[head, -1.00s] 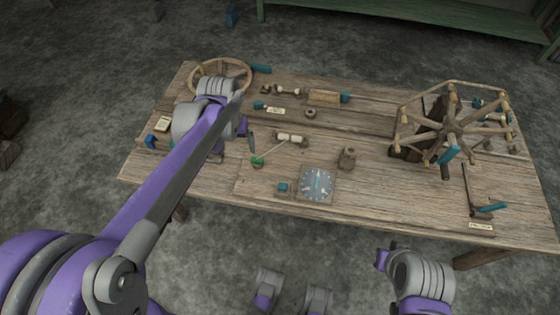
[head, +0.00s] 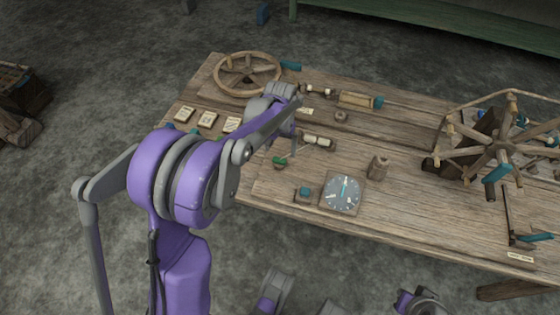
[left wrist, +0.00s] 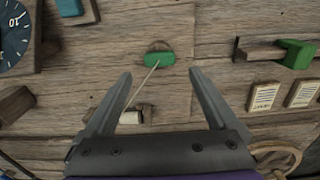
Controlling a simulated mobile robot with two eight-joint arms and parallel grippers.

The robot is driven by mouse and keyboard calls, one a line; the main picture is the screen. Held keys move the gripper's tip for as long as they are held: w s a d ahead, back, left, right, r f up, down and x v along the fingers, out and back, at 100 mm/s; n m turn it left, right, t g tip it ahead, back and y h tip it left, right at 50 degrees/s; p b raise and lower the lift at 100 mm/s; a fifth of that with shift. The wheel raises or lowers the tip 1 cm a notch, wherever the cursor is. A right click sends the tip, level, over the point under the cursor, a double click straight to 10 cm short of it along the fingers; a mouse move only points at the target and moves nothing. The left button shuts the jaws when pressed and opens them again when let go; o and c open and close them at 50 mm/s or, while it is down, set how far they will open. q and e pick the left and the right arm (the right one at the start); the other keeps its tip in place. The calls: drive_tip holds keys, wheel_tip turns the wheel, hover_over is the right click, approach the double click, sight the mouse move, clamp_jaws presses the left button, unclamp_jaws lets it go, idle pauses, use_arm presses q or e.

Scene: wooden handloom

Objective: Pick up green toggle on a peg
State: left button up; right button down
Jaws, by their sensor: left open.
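The green toggle (head: 279,161) lies on the table, left of the dial; in the left wrist view the green toggle (left wrist: 161,59) sits against a round brown peg (left wrist: 158,46). A pale cord runs from it to a white spool (left wrist: 131,117), also seen in the head view (head: 318,140). My left gripper (left wrist: 159,75) is open and empty, its fingers pointing toward the toggle, which appears between and just beyond the tips. In the head view my left arm hides most of that gripper. My right gripper's fingers do not show.
A dial plate (head: 341,192) and a teal-topped block (head: 303,195) lie near the front edge. A wooden post (head: 378,167) stands right of them. A spoked wheel (head: 248,72) is at the back left, a large reel (head: 503,150) at the right. Bare planks surround the toggle.

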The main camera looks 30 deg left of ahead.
sight(280, 159)
use_arm(q)
drive_tip(key=f, duration=0.2)
drive_tip(key=f+b, duration=0.1)
drive_tip(key=f, duration=0.1)
drive_tip(key=shift+s+f, duration=0.2)
drive_tip(key=shift+f, duration=0.05)
drive_tip(key=shift+r, duration=0.1)
drive_tip(key=c, duration=1.4)
